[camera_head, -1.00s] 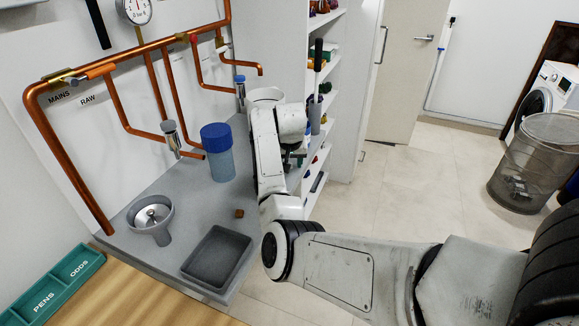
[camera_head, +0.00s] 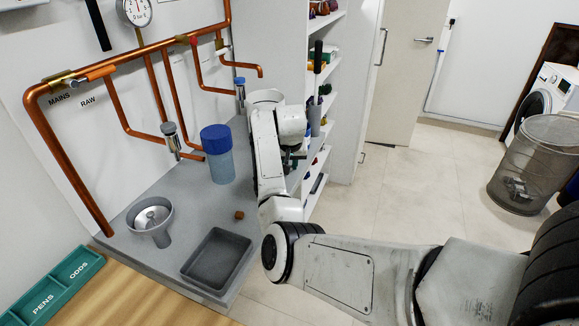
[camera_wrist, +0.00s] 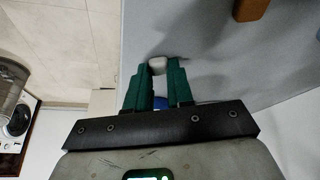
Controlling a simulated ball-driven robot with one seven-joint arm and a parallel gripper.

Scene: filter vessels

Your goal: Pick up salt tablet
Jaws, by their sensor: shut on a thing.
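The salt tablet, a small whitish rounded block (camera_wrist: 158,65), shows in the wrist view between the tips of the green fingers of my gripper (camera_wrist: 158,74). My gripper is shut on it. The grey surface shows beyond and to the right, and I cannot tell how far the tablet is above it. In the head view my arm hides the tablet and most of my gripper.
The grey bench holds a blue-lidded container (camera_head: 217,153), a funnel (camera_head: 150,217), a brown block (camera_head: 239,215) and a dark tray (camera_head: 217,259). Copper pipes (camera_head: 62,157) run along the wall. Shelves (camera_head: 327,75) stand behind my arm.

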